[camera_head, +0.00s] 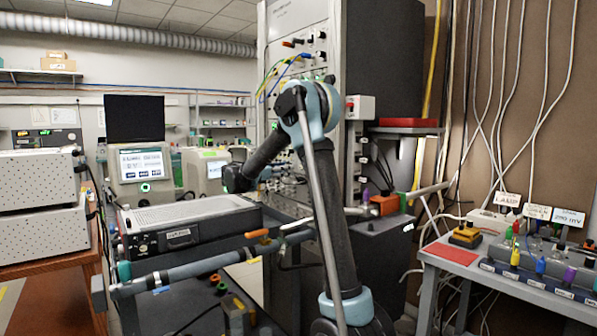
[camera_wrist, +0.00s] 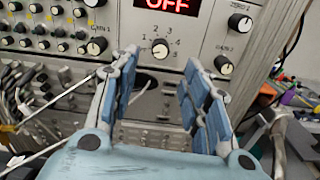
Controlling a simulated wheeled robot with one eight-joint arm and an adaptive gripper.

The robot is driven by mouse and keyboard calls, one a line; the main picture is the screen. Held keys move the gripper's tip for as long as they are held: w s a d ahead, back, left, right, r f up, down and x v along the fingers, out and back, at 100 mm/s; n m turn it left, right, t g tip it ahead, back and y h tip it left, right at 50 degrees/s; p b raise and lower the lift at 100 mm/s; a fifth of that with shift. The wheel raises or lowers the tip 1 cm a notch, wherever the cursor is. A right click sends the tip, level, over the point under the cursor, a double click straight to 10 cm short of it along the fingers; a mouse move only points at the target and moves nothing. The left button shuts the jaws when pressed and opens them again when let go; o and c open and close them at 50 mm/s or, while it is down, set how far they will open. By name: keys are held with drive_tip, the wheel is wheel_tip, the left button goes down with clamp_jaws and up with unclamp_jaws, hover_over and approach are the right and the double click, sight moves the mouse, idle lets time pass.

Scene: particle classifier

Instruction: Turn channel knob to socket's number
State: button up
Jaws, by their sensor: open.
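The channel knob (camera_wrist: 160,48) is a small light round dial on a grey panel in the wrist view, ringed by printed numbers that seem to run up to 5. Its pointer is too small to read surely. A red display (camera_wrist: 167,4) above it reads OFF. My gripper (camera_wrist: 161,60) is open and empty, with its blue padded fingers on either side of the knob in the picture, apparently short of the panel. In the head view several coloured plugs and sockets (camera_head: 541,266) sit on a strip at the right; the socket's number is not readable.
Cables hang at the lower left of the wrist view. A grey side table (camera_head: 450,262) stands right of my arm in the head view.

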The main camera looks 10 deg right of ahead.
drive_tip(key=x, duration=0.8)
drive_tip(key=shift+w+d, duration=0.15)
drive_tip(key=shift+d, duration=0.05)
clamp_jaws()
